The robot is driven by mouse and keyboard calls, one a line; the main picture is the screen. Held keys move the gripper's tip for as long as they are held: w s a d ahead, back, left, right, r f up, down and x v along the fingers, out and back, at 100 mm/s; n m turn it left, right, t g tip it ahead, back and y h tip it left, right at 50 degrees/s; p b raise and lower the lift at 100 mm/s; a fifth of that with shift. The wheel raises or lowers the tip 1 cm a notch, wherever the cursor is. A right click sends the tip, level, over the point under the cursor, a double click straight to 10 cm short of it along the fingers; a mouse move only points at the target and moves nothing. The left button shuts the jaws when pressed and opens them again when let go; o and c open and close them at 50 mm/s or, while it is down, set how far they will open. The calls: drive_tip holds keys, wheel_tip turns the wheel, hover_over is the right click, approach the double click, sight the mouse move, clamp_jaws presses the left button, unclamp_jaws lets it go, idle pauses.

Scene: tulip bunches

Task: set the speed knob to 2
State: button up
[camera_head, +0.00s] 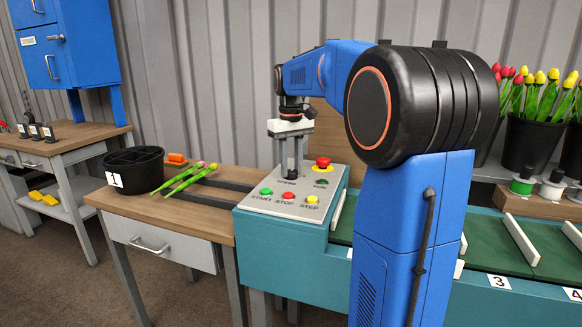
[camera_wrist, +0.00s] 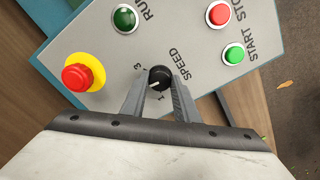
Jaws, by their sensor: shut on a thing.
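The black speed knob (camera_wrist: 160,75) sits on the grey control panel (camera_wrist: 190,55), beside the word SPEED. The 2 mark is not visible; a finger covers that part of the panel. My gripper (camera_wrist: 159,84) is shut on the knob, one finger on each side.
A red emergency button (camera_head: 322,162) and a green RUN button (camera_head: 320,182) are close by on the panel. START (camera_head: 266,191), STOP (camera_head: 288,195) and STEP (camera_head: 311,199) buttons line the front. Tulips (camera_head: 185,178) and a black bucket (camera_head: 134,170) are on the left table.

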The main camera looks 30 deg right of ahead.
sight(291, 171)
drive_tip(key=shift+n, duration=0.6)
drive_tip(key=o, duration=1.1)
drive_tip(key=shift+c, duration=0.2)
drive_tip(key=shift+r, duration=0.1)
wheel_tip(291, 171, up, 17)
drive_tip(key=shift+r, duration=0.1)
